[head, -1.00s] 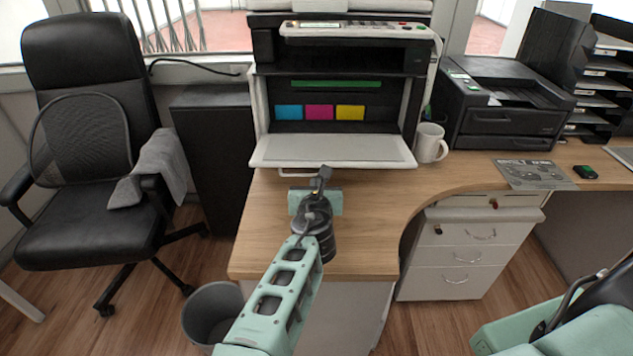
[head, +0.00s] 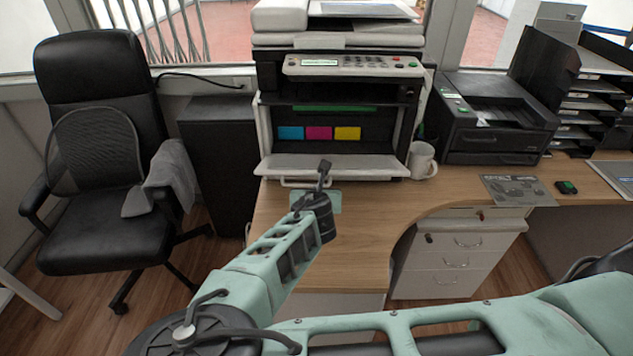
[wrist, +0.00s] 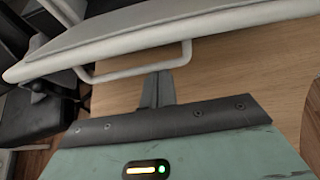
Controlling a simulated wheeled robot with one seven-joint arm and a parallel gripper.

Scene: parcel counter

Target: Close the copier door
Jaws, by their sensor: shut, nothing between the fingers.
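The copier (head: 340,70) stands at the back of the counter. Its front door (head: 330,168) is folded down and open, with a blue, a magenta and a yellow cartridge label showing inside. A pale loop handle (head: 303,184) hangs at the door's near edge. In the wrist view, the door (wrist: 170,35) and its handle (wrist: 130,76) lie just ahead of my gripper (wrist: 157,85). The fingers are shut and empty, their tips close to the handle's bar; I cannot tell whether they touch it. In the head view, my gripper (head: 326,201) is below the door, its fingertips hidden by my wrist.
A white mug (head: 422,160) stands close to the door's right. A black printer (head: 493,118) and paper trays (head: 590,100) are farther right. A chair (head: 105,160) and black cabinet (head: 217,155) are at left. The wooden counter (head: 360,230) is clear before the copier.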

